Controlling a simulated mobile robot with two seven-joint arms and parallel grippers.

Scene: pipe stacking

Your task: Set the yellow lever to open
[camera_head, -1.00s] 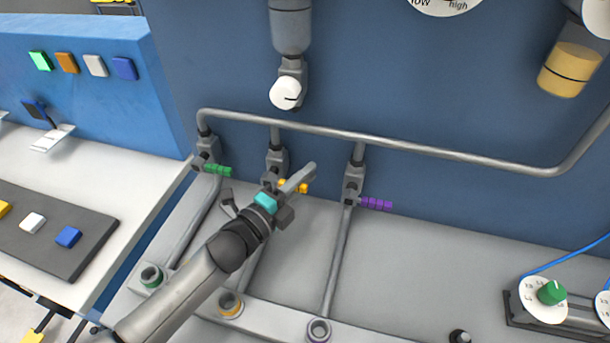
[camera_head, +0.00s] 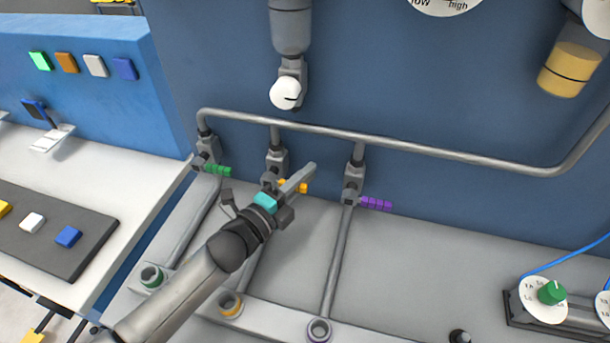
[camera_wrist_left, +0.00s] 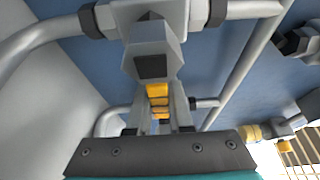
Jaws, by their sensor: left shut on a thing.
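The yellow lever (camera_head: 302,187) sticks out to the right from the middle grey valve (camera_head: 276,160) on the pipe. My left gripper (camera_head: 292,182) is at this lever and hides part of it in the head view. In the left wrist view the yellow lever (camera_wrist_left: 158,100) lies between the two fingers of my left gripper (camera_wrist_left: 160,116), which is shut on it. The grey valve body (camera_wrist_left: 152,48) is just beyond the lever there. My right gripper is not in view.
A green lever (camera_head: 218,170) on the left valve and a purple lever (camera_head: 376,204) on the right valve flank the yellow one. A grey pipe (camera_head: 420,151) runs above. A white knob (camera_head: 285,93) is higher up. A green dial (camera_head: 551,292) is at the lower right.

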